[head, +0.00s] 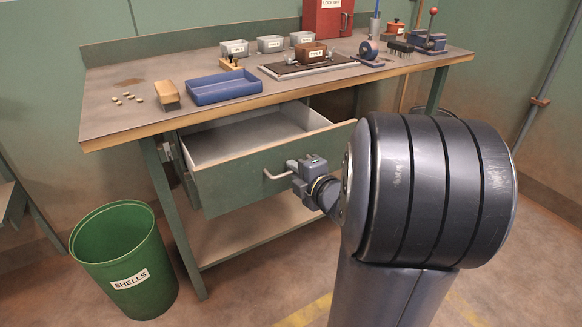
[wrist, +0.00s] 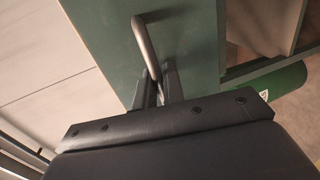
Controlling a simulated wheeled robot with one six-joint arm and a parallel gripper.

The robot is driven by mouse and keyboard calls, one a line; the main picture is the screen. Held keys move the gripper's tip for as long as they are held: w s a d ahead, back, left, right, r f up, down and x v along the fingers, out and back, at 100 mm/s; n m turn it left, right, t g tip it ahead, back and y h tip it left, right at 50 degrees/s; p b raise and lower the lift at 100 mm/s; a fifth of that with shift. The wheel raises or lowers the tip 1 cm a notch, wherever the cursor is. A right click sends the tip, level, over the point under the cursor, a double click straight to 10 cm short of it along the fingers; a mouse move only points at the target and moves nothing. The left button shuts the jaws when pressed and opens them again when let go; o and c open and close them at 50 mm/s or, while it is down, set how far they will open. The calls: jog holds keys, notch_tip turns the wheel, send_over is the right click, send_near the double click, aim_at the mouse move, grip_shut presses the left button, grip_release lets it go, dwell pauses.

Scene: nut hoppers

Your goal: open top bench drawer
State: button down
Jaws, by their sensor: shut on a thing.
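The bench drawer (head: 270,167) under the workbench top is pulled well out, with its green front facing me and its pale inside showing. Its metal bar handle (head: 272,175) is on the front. My gripper (head: 299,169) is at the handle, shut on it. In the wrist view the handle (wrist: 148,42) runs down between the two fingers of my gripper (wrist: 159,84), against the green drawer front (wrist: 192,40). The drawer's inside looks empty where it shows. Part of the drawer's right side is hidden behind my arm.
The workbench (head: 110,110) carries a blue tray (head: 222,87), a brush (head: 167,94), small bins (head: 235,48) and a red box (head: 326,18). A green shells bin (head: 125,262) stands on the floor left of the drawer. A lower shelf (head: 250,232) lies beneath the drawer.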

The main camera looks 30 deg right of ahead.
jog(key=shift+f+v, duration=0.25)
jog(key=shift+v, duration=0.85)
jog(key=shift+f+v, duration=0.2)
jog(key=shift+v, duration=0.95)
jog(key=c, duration=1.6)
grip_release()
jog(key=shift+s, duration=0.15)
jog(key=p+v, duration=0.3)
jog(key=v, duration=0.7)
jog(key=shift+s, duration=0.3)
jog(key=shift+w, duration=0.15)
